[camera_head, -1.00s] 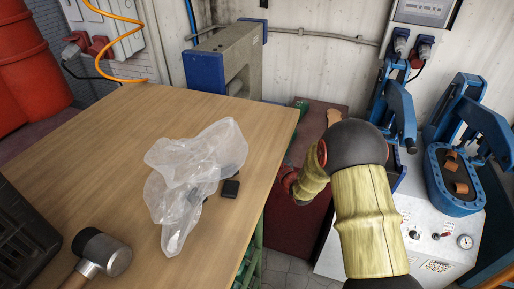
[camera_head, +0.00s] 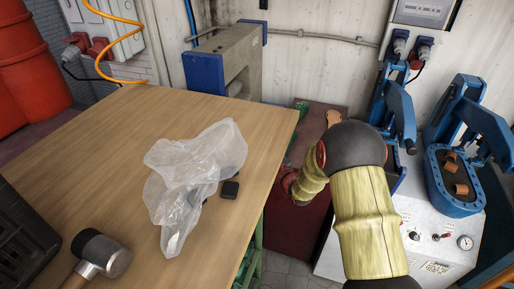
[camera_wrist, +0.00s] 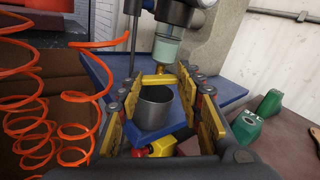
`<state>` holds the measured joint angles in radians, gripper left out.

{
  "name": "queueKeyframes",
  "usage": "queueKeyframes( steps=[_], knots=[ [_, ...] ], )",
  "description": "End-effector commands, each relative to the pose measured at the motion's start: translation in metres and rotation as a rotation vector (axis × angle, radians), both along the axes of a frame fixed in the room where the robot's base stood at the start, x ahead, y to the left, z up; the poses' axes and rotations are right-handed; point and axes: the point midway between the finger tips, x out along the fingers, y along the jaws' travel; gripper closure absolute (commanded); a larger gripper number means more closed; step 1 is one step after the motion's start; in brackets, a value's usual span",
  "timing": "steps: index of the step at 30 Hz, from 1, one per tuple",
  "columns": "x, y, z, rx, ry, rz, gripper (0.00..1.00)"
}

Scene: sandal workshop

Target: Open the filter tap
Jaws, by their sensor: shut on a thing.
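In the wrist view, the filter (camera_wrist: 165,48) hangs upright with a pale clear bowl at the top centre. Its tap (camera_wrist: 158,79) is a yellow bar below the bowl, lying crosswise between my fingertips. My gripper (camera_wrist: 159,82) has yellow-padded fingers on both sides of this bar and is shut on it. The bar's ends are partly hidden by the fingers. A grey metal cup (camera_wrist: 153,107) stands below the tap, between the fingers. In the head view my arm hides the gripper, filter and tap.
Orange coiled hoses (camera_wrist: 45,120) hang on the left of the wrist view. Green blocks (camera_wrist: 248,122) lie to the right. In the head view, a wooden table (camera_head: 110,140) bears a plastic bag (camera_head: 185,185) and a mallet (camera_head: 103,254). Blue presses (camera_head: 455,180) stand at right.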

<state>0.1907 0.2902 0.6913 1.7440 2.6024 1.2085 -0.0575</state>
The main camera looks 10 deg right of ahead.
Motion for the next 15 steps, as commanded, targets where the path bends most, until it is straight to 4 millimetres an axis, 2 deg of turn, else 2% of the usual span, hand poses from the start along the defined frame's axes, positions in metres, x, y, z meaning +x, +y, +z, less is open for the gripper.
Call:
queueKeyframes(
  steps=[3, 15],
  knots=[
    [0.0, 0.0001, -0.0001, 0.0, 0.0, 0.0, 0.89],
    [0.0001, 0.0001, -0.0006, -0.128, -0.041, 0.0, 0.89]
  ],
)
